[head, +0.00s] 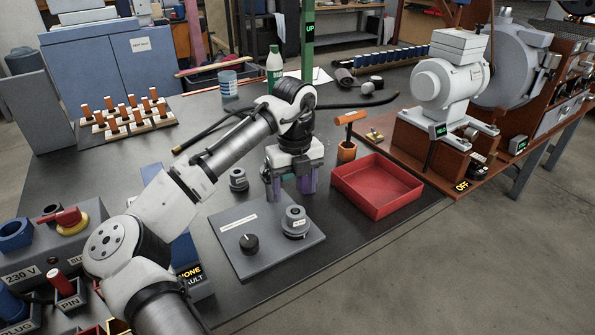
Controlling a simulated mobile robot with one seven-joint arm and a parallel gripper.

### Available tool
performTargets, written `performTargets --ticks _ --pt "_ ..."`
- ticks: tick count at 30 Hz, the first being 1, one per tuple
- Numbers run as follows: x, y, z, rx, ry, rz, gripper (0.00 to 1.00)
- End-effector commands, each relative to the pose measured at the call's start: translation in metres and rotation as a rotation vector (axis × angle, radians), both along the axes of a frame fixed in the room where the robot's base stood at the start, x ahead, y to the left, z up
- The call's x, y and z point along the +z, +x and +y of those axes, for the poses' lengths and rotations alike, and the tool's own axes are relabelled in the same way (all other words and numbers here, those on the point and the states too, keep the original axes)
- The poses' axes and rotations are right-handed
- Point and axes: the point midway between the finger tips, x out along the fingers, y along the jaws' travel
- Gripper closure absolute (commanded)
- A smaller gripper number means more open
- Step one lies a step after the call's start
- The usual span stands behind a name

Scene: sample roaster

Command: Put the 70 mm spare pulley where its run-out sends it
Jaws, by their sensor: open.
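A grey stepped pulley (294,222) with a small label sits on the right side of a grey plate (277,262) that also carries a black knob. A second, similar grey pulley (238,180) stands on the dark bench behind the plate. The labels are too small to read, so I cannot tell which one is 70 mm. My gripper (291,190) points down with its purple fingers apart and nothing visible between them. It is just behind the pulley on the plate in the picture; its exact height is unclear. No run-out reading is legible.
An empty red tray (364,205) lies right of my gripper, with an orange-handled tool in a holder (347,152) behind it. A motor (449,84) stands on a brown base at right. Switch boxes (50,240) crowd the left front. A peg rack (127,121) stands back left.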

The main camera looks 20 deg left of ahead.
Motion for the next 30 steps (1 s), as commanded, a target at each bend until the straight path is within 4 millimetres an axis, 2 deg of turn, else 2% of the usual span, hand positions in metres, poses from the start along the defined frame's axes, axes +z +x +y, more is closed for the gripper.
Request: performTargets --ticks 1,6,12,18,26,30 --pt "-0.012 0.0 0.0 0.001 0.001 0.001 0.35" --pt "-0.044 0.0 0.0 0.001 0.001 0.001 0.35" --pt "-0.072 0.0 0.0 0.001 0.001 -0.001 0.35" --pt "-0.083 0.0 0.0 0.001 0.001 -0.002 0.35" --pt "-0.084 0.0 0.0 0.001 0.0 -0.003 0.35" --pt "-0.084 0.0 0.0 0.001 0.0 -0.003 0.52"
